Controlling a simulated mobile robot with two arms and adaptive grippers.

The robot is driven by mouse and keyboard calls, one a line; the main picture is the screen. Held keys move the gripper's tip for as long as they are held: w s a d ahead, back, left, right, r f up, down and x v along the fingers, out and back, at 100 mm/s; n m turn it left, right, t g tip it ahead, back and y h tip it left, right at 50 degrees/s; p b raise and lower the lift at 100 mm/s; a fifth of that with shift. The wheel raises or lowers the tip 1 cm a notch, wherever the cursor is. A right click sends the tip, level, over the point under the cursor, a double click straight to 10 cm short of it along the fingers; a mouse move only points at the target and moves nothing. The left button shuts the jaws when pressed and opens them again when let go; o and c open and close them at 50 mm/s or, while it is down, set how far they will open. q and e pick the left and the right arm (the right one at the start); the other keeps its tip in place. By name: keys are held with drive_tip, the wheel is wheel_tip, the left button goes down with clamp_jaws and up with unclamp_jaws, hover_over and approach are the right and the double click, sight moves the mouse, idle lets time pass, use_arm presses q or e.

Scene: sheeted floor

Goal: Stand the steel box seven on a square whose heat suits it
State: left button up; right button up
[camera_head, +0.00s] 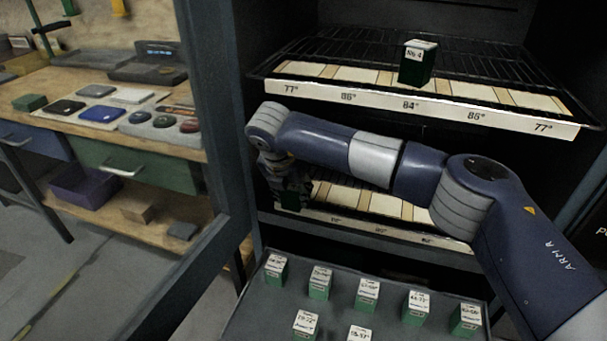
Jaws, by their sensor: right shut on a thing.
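My right gripper (287,180) reaches in at the left end of the lower shelf (390,230), with its arm crossing in front of the oven opening. It is shut on a dark green box (291,201), mostly hidden by the gripper and shadow. I cannot read a number on it, nor tell whether it touches the shelf. The lower shelf has pale squares (357,198) and a strip of heat labels too small to read surely. The upper shelf's label strip (380,99) reads about 77°, 86°, 84°, 86°, 77°. My left gripper is not in view.
A dark green box marked No 4 (417,63) stands on the upper shelf near the middle. Several green boxes with white labelled tops stand on a grey tray (262,318) below. The open door's frame (215,110) is on the left, with a workbench (70,85) beyond.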

drive_tip(key=shift+w+d, duration=0.4)
drive_tip(key=shift+w, duration=0.8)
drive_tip(key=shift+w+d, duration=0.35)
drive_tip(key=shift+w, duration=0.85)
drive_tip(key=shift+w+d, duration=0.4)
drive_tip(key=shift+w, duration=0.8)
drive_tip(key=shift+f+b, duration=0.15)
drive_tip(key=shift+b, duration=0.2)
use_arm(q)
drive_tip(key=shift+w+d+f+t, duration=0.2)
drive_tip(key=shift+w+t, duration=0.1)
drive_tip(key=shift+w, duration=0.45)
use_arm(e)
drive_tip(key=shift+f, duration=0.1)
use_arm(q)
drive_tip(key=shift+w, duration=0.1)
use_arm(e)
drive_tip(key=o, duration=1.3)
drive_tip(key=shift+f, duration=0.1)
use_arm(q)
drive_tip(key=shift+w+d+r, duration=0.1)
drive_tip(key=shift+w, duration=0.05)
